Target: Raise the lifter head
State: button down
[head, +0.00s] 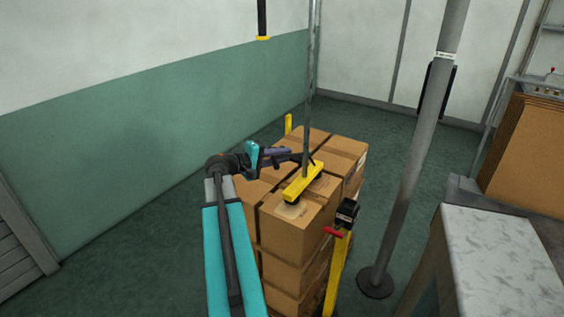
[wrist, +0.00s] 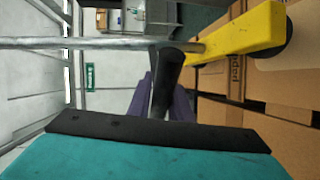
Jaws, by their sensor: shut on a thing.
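The lifter head (head: 304,183) is a yellow bar with dark round pads at its ends, on the lower end of a thin grey upright tube (head: 309,80). It sits at the top of a stack of cardboard boxes (head: 288,237); I cannot tell whether the pads press on the carton. My gripper (head: 289,154) comes from the left, just above the bar. Its purple fingers are shut on the lifter's black handle (wrist: 172,75). In the wrist view the yellow bar (wrist: 240,33) shows at the upper right, with the handle crossing between the fingers.
A yellow post with a black top and red lever (head: 341,235) stands right of the stack. A grey pole (head: 412,170) rises from the floor further right, beside a pale-topped table (head: 505,250). A black rod with a yellow end (head: 263,25) hangs above. Green floor is open at left.

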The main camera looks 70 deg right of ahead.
notch_tip(320, 180, up, 28)
jog(key=p, duration=0.8)
jog(key=c, duration=1.6)
grip_release()
jog(key=shift+c, duration=0.2)
jog(key=shift+f, duration=0.1)
jog(key=b+v, duration=0.3)
jog(key=v, duration=1.1)
